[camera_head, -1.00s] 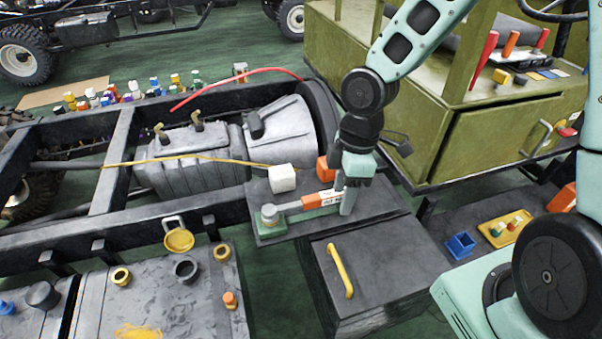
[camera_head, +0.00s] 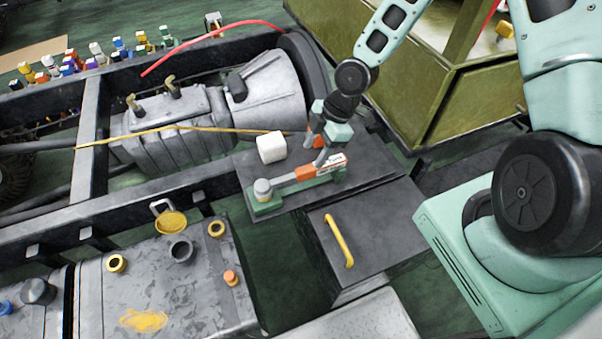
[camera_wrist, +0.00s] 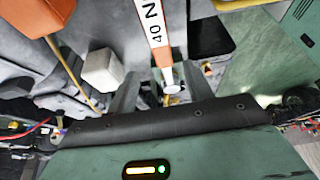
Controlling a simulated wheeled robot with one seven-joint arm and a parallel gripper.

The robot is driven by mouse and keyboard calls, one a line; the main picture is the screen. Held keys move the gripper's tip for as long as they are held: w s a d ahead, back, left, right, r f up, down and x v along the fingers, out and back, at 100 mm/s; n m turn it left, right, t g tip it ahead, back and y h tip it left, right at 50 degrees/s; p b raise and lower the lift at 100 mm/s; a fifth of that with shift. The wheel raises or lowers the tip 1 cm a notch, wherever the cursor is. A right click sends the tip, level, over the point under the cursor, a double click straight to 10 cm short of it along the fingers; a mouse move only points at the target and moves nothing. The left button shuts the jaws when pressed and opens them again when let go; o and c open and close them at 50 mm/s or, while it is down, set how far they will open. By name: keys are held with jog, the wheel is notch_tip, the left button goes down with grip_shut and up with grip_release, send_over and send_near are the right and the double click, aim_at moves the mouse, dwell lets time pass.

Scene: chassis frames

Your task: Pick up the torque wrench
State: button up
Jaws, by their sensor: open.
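The torque wrench (camera_head: 306,171) lies in a green holder (camera_head: 266,208) on a dark plate. It has an orange section, a white label and a grey round head at its left end. In the wrist view its white and orange shaft (camera_wrist: 151,22), marked "40 N", points down between the fingers. My gripper (camera_head: 325,156) is open at the wrench's right part, just above or around it; the depth is hard to judge. In the wrist view the dark fingers of my gripper (camera_wrist: 163,88) stand apart on either side of the shaft. Nothing is visibly clamped.
A white cube (camera_head: 271,148) and an orange block (camera_head: 316,139) stand close behind the wrench. A dark box with a yellow handle (camera_head: 339,240) is in front. A gearbox (camera_head: 175,135) sits behind left in the frame. An olive cabinet (camera_head: 425,90) is behind right.

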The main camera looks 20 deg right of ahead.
aim_at(309, 167)
jog(key=x, duration=0.2)
jog(key=shift+a+f, duration=0.15)
jog(key=shift+f, duration=0.05)
jog(key=shift+s+d+p+x, duration=0.15)
jog(key=shift+p+x, duration=0.1)
jog(key=shift+x, duration=0.6)
jog(key=shift+d+p+x, duration=0.1)
jog(key=shift+p+x, duration=0.1)
jog(key=shift+x, duration=0.7)
jog(key=shift+s+d+p+x, duration=0.15)
jog(key=shift+p+x, duration=0.1)
jog(key=shift+x, duration=0.6)
jog(key=shift+w+f, duration=0.1)
grip_shut()
